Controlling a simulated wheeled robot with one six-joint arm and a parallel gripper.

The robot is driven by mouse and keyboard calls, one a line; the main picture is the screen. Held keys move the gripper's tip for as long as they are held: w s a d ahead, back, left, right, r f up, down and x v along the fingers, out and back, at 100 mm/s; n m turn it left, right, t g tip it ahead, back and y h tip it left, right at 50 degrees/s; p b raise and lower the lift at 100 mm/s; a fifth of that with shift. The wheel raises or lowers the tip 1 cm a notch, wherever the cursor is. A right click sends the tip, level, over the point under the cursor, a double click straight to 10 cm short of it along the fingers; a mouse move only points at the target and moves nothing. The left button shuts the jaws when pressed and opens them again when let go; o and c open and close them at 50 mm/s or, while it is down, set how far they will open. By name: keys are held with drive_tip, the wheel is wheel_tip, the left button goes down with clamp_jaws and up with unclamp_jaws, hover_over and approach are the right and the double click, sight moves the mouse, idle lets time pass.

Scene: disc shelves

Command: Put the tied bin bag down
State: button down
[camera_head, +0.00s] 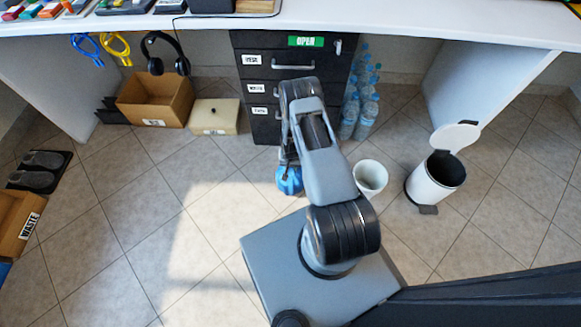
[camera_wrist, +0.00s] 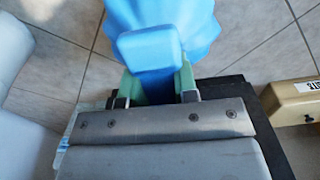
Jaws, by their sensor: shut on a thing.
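The tied bin bag (camera_head: 288,180) is blue and hangs below my arm in the head view, over the tiled floor. In the wrist view the bag (camera_wrist: 190,20) fills the top middle, with its blue knot (camera_wrist: 150,48) nearest the camera. My gripper (camera_wrist: 158,82) is shut on the bag just below the knot, with a green finger on either side. In the head view my arm mostly hides the gripper. I cannot tell whether the bag touches the floor.
A white pedal bin (camera_head: 428,186) stands open at the right. An open white bin (camera_head: 370,178) stands right beside my arm. Black drawers (camera_head: 262,70), water bottles (camera_head: 366,112), a cardboard box (camera_head: 140,108) and a cream box (camera_head: 214,118) stand behind.

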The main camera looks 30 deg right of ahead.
drive_tip(key=shift+f, duration=0.2)
drive_tip(key=c, duration=0.9)
unclamp_jaws()
